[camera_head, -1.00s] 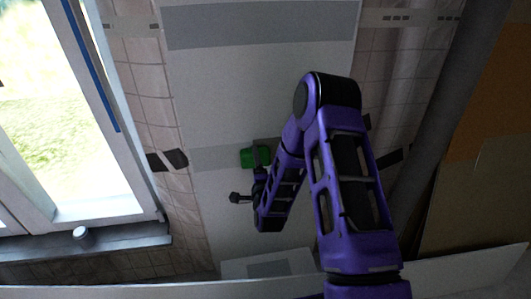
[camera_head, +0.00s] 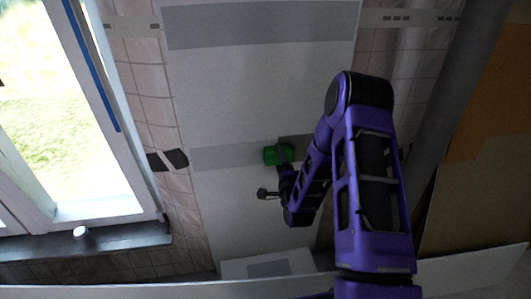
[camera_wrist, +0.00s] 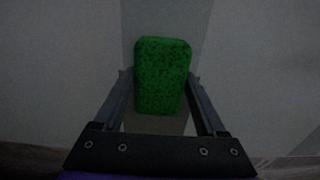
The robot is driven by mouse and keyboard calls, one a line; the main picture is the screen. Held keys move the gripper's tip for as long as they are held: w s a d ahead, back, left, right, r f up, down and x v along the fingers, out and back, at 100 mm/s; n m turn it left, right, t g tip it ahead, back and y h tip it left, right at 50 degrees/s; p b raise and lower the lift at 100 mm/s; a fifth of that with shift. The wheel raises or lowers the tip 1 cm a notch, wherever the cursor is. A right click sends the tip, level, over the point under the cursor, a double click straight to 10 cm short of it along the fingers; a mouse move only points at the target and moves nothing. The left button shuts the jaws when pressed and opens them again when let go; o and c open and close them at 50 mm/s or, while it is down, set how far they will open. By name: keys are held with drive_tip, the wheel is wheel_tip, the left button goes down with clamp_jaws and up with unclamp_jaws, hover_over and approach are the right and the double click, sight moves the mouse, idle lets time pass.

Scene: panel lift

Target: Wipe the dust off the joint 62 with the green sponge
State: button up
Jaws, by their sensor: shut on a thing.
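My gripper (camera_wrist: 161,82) is shut on the green sponge (camera_wrist: 162,70), which sits between its two fingers in the wrist view. In the head view the sponge (camera_head: 277,155) lies over the middle grey band (camera_head: 225,158) of the white panel, toward the band's right part. The wrist view shows the grey band (camera_wrist: 135,22) running behind the sponge. Whether the sponge touches the surface I cannot tell. No number is readable on the bands. My arm hides the band's right end.
Another grey band (camera_head: 260,25) crosses the top of the white panel (camera_head: 250,90). A window (camera_head: 60,120) with a sill (camera_head: 110,237) is at left. A dark pipe (camera_head: 440,110) and brown boards (camera_head: 480,190) stand at right. The panel left of my gripper is clear.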

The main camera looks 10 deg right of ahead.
drive_tip(key=d, duration=1.8)
drive_tip(key=shift+s, duration=0.15)
idle(0.3)
drive_tip(key=s, duration=0.7)
drive_tip(key=shift+w, duration=0.1)
idle(0.4)
